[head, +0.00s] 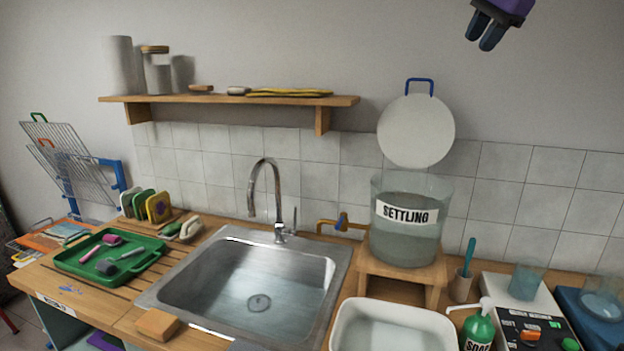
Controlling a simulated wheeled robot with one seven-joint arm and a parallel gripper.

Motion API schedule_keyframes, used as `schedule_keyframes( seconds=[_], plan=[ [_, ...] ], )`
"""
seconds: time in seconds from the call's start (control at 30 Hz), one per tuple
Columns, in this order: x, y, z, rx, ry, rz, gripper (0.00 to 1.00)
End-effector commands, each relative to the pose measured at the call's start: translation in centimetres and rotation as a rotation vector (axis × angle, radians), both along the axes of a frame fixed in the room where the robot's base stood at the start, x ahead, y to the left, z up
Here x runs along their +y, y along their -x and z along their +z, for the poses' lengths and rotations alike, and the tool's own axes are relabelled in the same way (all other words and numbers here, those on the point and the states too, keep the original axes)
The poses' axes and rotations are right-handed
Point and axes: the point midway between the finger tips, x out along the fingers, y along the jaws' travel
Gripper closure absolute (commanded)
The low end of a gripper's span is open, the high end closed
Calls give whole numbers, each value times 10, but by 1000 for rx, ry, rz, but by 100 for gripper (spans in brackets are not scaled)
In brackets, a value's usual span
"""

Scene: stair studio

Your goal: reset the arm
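My gripper (488,27) hangs at the top right of the head view, high in front of the bare wall. Its dark fingers point down and to the left. Its upper part is purple and cut off by the frame's top edge. The two fingers show side by side with a small gap between them, and nothing is seen between them. It is far above the counter and apart from everything on it. The rest of the arm is out of view.
A wooden shelf (230,101) with jars runs along the wall at left. Below are a steel sink (335,270), a green tray (60,262), a settling bucket (405,245) on a wooden stand, a white basin (338,318) and a green soap bottle (480,330). The wall around my gripper is clear.

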Motion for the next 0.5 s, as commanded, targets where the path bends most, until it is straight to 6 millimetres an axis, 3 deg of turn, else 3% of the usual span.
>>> schedule_keyframes(
  seconds=[0.03,0.27,0.5],
  plan=[
    [2,19,-3,-6,23,36,66],
    [13,96,-31,-36,157,227,66],
    [25,178,-78,-63,309,442,66]
  ],
)
